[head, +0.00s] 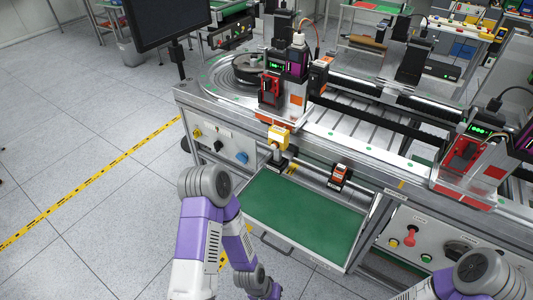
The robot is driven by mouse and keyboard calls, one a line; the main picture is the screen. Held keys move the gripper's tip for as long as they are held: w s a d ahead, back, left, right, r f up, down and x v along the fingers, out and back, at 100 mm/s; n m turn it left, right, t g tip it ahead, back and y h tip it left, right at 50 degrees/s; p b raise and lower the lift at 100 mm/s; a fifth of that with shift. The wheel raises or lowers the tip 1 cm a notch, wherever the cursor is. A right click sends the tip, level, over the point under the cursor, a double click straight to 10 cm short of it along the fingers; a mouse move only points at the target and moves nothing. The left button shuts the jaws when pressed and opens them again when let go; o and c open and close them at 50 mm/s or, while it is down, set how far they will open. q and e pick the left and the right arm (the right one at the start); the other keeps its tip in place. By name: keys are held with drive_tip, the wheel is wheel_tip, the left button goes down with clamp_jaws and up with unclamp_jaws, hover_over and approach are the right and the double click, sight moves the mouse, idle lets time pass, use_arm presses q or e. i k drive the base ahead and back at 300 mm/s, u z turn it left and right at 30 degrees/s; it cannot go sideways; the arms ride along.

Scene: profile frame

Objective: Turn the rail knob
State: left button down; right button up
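Several candidates for the rail knob show in the head view, and I cannot tell which one it names. A blue knob (241,157) sits on the left front panel of the bench. A black rotary knob (459,247) sits on the right front panel. A small orange and black block (339,177) and a yellow block (279,136) are on the bench's front side, above the green drawer. My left arm is folded at the bottom centre, and part of my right arm is at the bottom right. Neither gripper's fingers show.
The metal frame bench (372,152) runs across the right half. A drawer with a green mat (302,213) is pulled out between the panels, close to my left arm. A red knob (410,236) is on the right panel. A monitor (166,18) stands at the back left. Open floor lies left.

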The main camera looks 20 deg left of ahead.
sight(242, 158)
drive_tip(key=u, duration=0.9)
drive_tip(key=i, duration=0.35)
drive_tip(key=z, duration=0.25)
